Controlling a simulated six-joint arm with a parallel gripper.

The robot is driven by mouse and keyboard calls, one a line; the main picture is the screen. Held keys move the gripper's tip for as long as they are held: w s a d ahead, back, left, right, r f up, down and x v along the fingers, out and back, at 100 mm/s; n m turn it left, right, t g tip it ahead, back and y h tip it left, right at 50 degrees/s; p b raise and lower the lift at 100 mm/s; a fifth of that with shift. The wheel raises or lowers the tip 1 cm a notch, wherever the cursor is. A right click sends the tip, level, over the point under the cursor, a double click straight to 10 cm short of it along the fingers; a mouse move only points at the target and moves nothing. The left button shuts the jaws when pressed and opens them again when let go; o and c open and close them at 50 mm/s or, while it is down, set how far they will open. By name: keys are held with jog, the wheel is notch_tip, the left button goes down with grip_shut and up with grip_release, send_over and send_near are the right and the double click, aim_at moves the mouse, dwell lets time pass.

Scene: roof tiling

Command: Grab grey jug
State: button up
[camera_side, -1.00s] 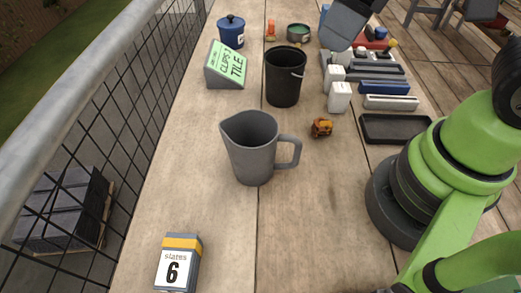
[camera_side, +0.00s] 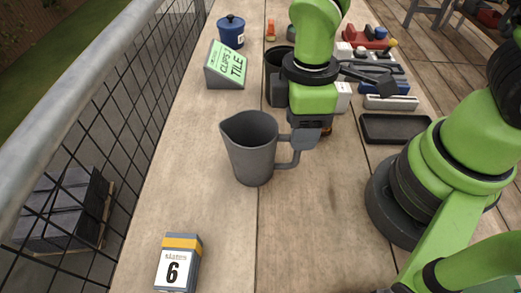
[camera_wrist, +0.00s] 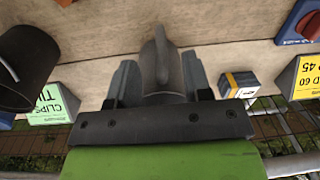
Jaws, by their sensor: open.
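The grey jug (camera_side: 250,150) stands upright on the wooden table in the side view, its handle pointing right. In the wrist view my gripper (camera_wrist: 159,80) is open, one finger on each side of the grey jug (camera_wrist: 153,60) in the picture. I cannot tell whether a finger touches the handle.
A black bucket (camera_side: 274,60) is behind, partly hidden by my arm. A green-topped clips sign (camera_side: 227,68) and blue pot (camera_side: 231,31) stand at the back left. A "6" box (camera_side: 178,264) is at the front. A black tray (camera_side: 394,128) lies right. The table left of the jug is clear.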

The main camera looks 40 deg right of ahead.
jog(key=shift+s+a+f, duration=0.1)
jog(key=shift+a+f, duration=0.05)
jog(key=shift+f, duration=1.95)
grip_shut()
